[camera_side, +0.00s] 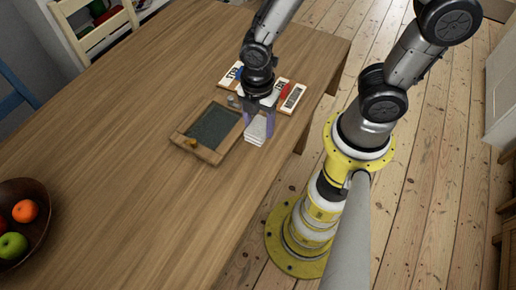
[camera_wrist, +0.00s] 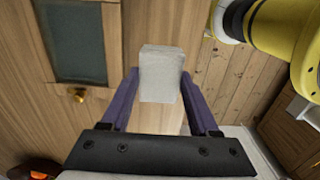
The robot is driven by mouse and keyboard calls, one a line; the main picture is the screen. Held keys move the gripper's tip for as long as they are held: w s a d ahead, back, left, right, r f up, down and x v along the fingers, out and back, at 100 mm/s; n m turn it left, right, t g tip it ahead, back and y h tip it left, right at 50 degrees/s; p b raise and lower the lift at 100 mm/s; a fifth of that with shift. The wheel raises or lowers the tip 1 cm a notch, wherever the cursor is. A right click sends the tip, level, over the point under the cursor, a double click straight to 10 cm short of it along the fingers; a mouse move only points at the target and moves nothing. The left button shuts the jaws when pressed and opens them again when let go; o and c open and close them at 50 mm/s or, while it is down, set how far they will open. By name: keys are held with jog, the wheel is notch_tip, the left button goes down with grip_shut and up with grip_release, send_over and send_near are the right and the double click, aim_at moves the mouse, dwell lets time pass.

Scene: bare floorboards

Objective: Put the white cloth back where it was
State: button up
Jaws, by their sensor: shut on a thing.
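The white cloth (camera_side: 257,129) is a small pale folded block between the purple fingers of my gripper (camera_side: 259,120), near the table's right edge. In the wrist view the cloth (camera_wrist: 161,74) stands between the fingertips of my gripper (camera_wrist: 161,82), which is shut on it. The cloth seems to be close above the tabletop; I cannot tell whether it touches. A wooden-framed dark slate (camera_side: 213,129) lies just left of the cloth. It also shows at the upper left of the wrist view (camera_wrist: 72,42). The far side of the cloth is hidden.
Flat boards with lettering (camera_side: 292,97) and a red item (camera_side: 284,91) lie behind my gripper. A brown fruit bowl (camera_side: 40,232) stands at the lower left. The middle of the wooden table (camera_side: 130,150) is clear.

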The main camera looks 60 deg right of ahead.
aim_at(259, 151)
jog(key=shift+s+a+f, duration=0.1)
jog(key=shift+f, duration=3.65)
jog(key=shift+f, duration=0.2)
jog(key=o, duration=1.3)
jog(key=shift+r, duration=0.15)
